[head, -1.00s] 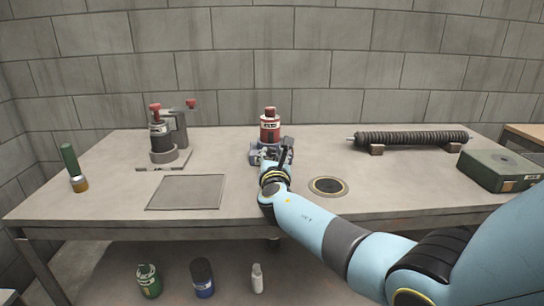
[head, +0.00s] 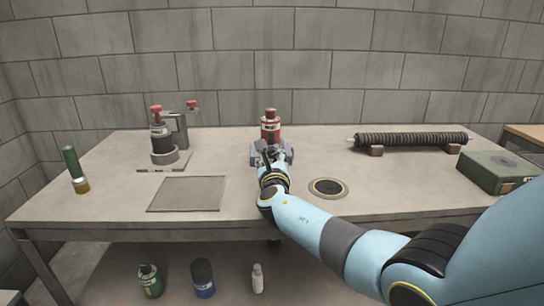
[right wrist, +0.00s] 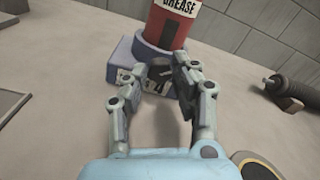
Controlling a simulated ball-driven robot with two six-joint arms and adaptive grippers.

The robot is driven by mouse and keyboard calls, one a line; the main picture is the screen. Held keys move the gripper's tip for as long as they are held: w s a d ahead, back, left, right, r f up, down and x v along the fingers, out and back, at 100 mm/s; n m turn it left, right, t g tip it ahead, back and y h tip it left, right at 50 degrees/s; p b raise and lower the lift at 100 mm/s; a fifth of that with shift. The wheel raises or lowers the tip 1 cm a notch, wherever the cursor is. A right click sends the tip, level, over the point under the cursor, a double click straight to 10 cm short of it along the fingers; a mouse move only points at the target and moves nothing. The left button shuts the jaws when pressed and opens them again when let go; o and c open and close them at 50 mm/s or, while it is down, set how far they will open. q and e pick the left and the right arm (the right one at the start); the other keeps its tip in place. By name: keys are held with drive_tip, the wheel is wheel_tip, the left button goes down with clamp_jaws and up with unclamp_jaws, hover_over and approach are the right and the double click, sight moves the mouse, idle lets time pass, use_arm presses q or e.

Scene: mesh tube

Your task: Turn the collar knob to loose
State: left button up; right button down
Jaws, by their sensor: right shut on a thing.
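A red canister labelled GREASE (head: 270,130) stands upright in a blue-grey collar base (head: 288,153) near the middle of the bench. It also shows at the top of the right wrist view (right wrist: 166,26), in its base (right wrist: 122,64). The dark collar knob (right wrist: 159,68) is on the near side of the base, partly hidden by the fingers. My right gripper (head: 268,158) reaches it from the front; in the right wrist view my gripper (right wrist: 158,77) has its fingertips on either side of the knob, shut on it. My left gripper is not in view.
A clamp stand (head: 164,150) with a dark cylinder is at the left, behind a flat grey plate (head: 187,193). A round dark disc (head: 328,188) lies right of my forearm. A ribbed tube (head: 412,139) rests on blocks at the back right. A green box (head: 497,172) is far right.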

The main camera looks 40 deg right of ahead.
drive_tip(key=n+p, duration=0.1)
drive_tip(key=n, duration=0.4)
drive_tip(key=shift+n, duration=0.3)
drive_tip(key=n+p, duration=0.1)
drive_tip(key=n, duration=0.4)
drive_tip(key=shift+a+f, duration=0.1)
drive_tip(key=shift+f, duration=0.05)
drive_tip(key=shift+n, duration=0.3)
drive_tip(key=c, duration=1.1)
unclamp_jaws()
drive_tip(key=shift+o, duration=0.2)
drive_tip(key=v, duration=1.2)
